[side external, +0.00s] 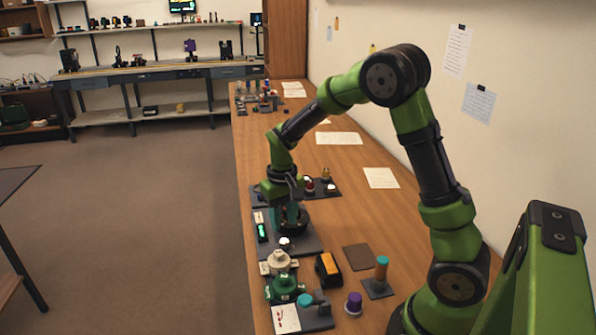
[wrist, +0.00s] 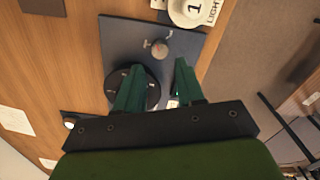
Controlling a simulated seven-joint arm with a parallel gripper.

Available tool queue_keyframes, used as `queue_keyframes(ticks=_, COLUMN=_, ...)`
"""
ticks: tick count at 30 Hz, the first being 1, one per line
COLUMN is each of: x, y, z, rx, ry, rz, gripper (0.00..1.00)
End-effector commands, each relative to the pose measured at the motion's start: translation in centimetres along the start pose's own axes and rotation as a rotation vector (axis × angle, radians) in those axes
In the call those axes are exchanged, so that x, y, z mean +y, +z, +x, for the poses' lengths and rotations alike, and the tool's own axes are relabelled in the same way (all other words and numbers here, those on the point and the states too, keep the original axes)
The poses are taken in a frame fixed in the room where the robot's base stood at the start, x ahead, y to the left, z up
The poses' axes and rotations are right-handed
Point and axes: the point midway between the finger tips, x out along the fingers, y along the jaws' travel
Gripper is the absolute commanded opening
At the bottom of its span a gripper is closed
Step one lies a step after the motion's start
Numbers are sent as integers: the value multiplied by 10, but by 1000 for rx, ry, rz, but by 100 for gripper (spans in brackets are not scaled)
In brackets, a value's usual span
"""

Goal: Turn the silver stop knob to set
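The silver stop knob (wrist: 159,48) is a small round grey knob on a dark plate (wrist: 190,42), with a small reddish mark beside it. In the side view the knob (side external: 284,242) stands on the near part of the plate. My gripper (wrist: 157,64) points down over the plate, its two green fingers apart with nothing seen between them. In the wrist view the knob lies just past the fingertips. A round black dial (wrist: 152,92) is partly hidden behind the left finger. In the side view my gripper (side external: 291,212) is above this dial, farther back than the knob.
A green-lit display (side external: 262,232) sits at the plate's left edge. A white numbered dial (wrist: 190,10) is close past the knob. Nearer in the side view stand a green round device (side external: 284,288), an orange-topped black block (side external: 328,268) and a purple knob (side external: 354,302).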

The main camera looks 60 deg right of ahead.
Motion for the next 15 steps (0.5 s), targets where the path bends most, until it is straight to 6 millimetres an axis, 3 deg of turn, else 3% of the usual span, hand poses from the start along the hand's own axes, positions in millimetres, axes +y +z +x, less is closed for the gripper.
queue_keyframes(ticks=6, x=0, y=1, z=42, rx=-4, ry=1, rz=1, gripper=38)
queue_keyframes(ticks=15, x=0, y=0, z=63, rx=0, ry=0, rz=1, gripper=38)
